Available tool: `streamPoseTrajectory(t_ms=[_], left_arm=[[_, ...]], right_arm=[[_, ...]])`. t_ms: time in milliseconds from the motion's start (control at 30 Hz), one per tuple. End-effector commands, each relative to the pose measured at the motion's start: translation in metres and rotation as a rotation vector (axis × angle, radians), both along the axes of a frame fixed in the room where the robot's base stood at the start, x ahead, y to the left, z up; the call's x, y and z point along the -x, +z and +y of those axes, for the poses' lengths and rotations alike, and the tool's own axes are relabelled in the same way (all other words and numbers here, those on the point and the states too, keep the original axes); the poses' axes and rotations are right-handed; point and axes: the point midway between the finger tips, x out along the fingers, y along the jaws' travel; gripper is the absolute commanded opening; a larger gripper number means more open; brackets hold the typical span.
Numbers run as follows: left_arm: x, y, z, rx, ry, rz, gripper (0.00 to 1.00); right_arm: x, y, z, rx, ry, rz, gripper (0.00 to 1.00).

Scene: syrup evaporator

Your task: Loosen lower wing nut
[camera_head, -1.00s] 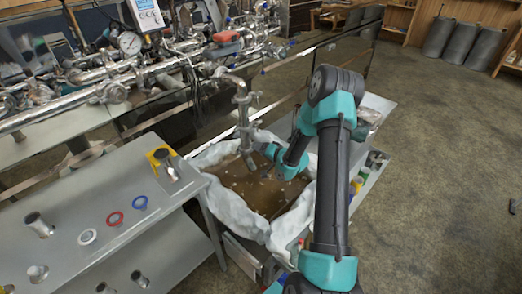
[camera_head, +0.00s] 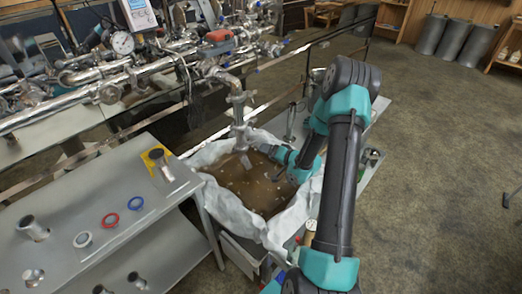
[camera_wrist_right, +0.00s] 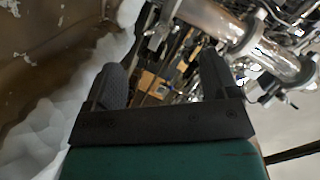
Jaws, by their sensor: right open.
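The upright metal pipe (camera_head: 238,108) with clamps stands over the lined tub and ends in a spout low down. The lower wing nut is too small to tell apart on the clamp hardware around the pipe. My right gripper (camera_head: 266,149) is just right of the pipe's lower part, above the tub, apparently apart from it. In the right wrist view my right gripper (camera_wrist_right: 165,75) is open, with nothing clearly held between its fingers. Shiny pipe and clamp parts (camera_wrist_right: 225,25) show beyond the fingers, at the upper right. My left gripper is not in view.
The tub of brown liquid with a white cloth liner (camera_head: 232,212) lies below the pipe. A grey table (camera_head: 60,205) with a red ring (camera_head: 110,219), a blue ring (camera_head: 136,203) and metal fittings stands at left. Open floor lies at right.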

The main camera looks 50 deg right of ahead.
Motion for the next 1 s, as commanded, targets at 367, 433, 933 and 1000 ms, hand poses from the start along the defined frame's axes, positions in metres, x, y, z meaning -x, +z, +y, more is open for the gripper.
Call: streamPoseTrajectory(t_ms=[367,433,933,1000], left_arm=[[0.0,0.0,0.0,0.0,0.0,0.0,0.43],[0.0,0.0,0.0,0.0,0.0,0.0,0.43],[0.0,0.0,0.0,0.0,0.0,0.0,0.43],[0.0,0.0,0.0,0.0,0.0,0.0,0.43]], right_arm=[[0.071,0.016,-0.009,0.001,-0.005,0.002,0.81],[0.081,0.018,-0.01,0.001,-0.003,0.001,0.81],[0.101,0.023,-0.011,0.0,0.0,0.0,0.81],[0.101,0.023,-0.011,0.0,0.0,0.0,0.77]])
